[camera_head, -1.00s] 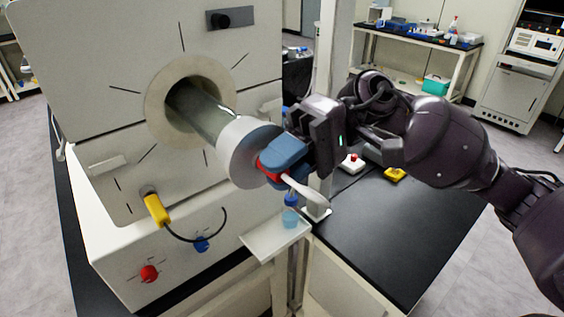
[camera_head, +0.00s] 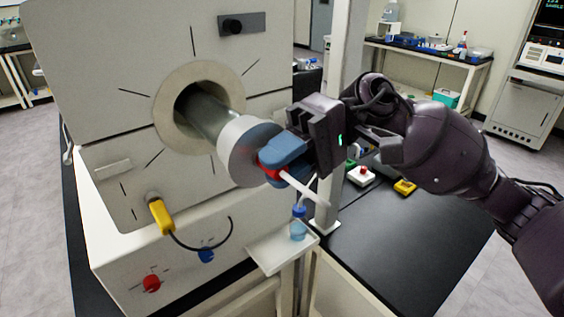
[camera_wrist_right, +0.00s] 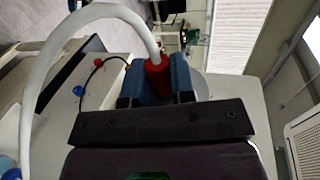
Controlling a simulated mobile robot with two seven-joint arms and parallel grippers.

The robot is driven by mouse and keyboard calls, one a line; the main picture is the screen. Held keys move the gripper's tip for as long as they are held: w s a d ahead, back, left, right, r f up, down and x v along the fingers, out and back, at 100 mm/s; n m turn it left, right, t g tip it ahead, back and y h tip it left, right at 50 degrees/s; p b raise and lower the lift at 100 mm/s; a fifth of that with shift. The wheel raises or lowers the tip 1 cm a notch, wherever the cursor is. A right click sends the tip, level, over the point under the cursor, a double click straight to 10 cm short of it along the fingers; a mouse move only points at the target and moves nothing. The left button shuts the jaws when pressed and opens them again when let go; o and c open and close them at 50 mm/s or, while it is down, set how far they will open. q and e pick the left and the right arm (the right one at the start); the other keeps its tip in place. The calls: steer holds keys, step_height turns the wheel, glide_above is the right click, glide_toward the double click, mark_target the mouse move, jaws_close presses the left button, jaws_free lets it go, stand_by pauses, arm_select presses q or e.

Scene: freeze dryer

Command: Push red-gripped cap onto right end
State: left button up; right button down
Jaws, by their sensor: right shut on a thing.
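The white cap (camera_head: 240,150) sits at the right end of the glass tube (camera_head: 208,118), which sticks out of the round port (camera_head: 165,128) of the freeze dryer. My right gripper (camera_head: 276,165) is shut on the cap's red grip (camera_head: 270,172), with its blue fingers on either side. In the right wrist view the red grip (camera_wrist_right: 158,72) shows between the blue fingers, and a white hose (camera_wrist_right: 45,75) curves away from it. Whether the cap is fully seated on the tube cannot be told. My left gripper is not in view.
A small white shelf (camera_head: 268,252) with a blue-capped bottle (camera_head: 298,228) is below the cap. A yellow plug (camera_head: 160,215) with a black cable is on the machine front. A red-button box (camera_head: 360,176) and a yellow box (camera_head: 404,187) are on the black bench (camera_head: 400,240).

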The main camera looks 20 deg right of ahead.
steer(key=shift+w, duration=0.2)
stand_by(0.3)
steer(key=shift+w+a+b, duration=0.25)
steer(key=shift+w+b, duration=0.35)
steer(key=shift+w, duration=0.05)
steer(key=shift+w+a+b, duration=0.2)
steer(key=shift+w+b, duration=0.1)
steer(key=shift+w, duration=0.3)
steer(key=c, duration=0.9)
jaws_free()
